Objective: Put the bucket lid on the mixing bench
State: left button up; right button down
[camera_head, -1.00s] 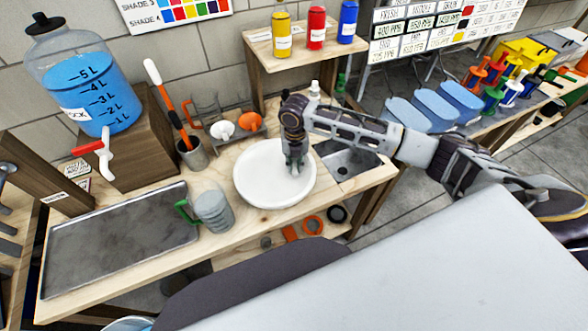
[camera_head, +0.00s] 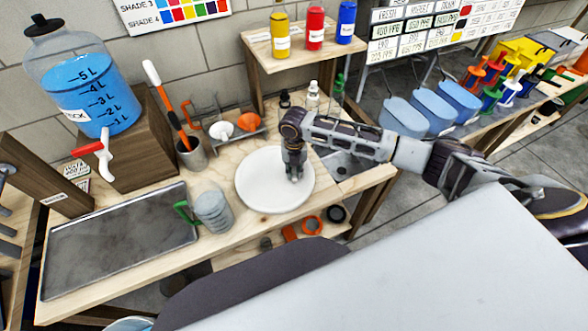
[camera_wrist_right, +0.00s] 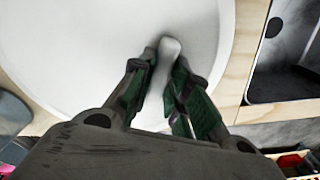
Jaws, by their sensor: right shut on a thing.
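The bucket lid (camera_head: 262,188) is a white round disc lying flat on, or just over, the wooden mixing bench (camera_head: 232,242), between the grey jug and the sink. It fills much of the right wrist view (camera_wrist_right: 80,50). My right gripper (camera_head: 294,176) reaches down over the lid's right part. In the right wrist view its two green-padded fingers (camera_wrist_right: 168,78) are shut on a pale upright handle of the lid. The small gap between lid and bench, if any, cannot be told. My left gripper does not show.
A grey jug with a green handle (camera_head: 212,210) stands just left of the lid, beside a dark metal tray (camera_head: 120,242). The sink (camera_head: 345,165) is at its right. Bare bench lies in front of the lid.

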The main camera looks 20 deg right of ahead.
jog(key=c, duration=1.4)
grip_release()
jog(key=shift+o, duration=0.2)
jog(key=shift+r, duration=0.15)
notch_tip(320, 180, up, 12)
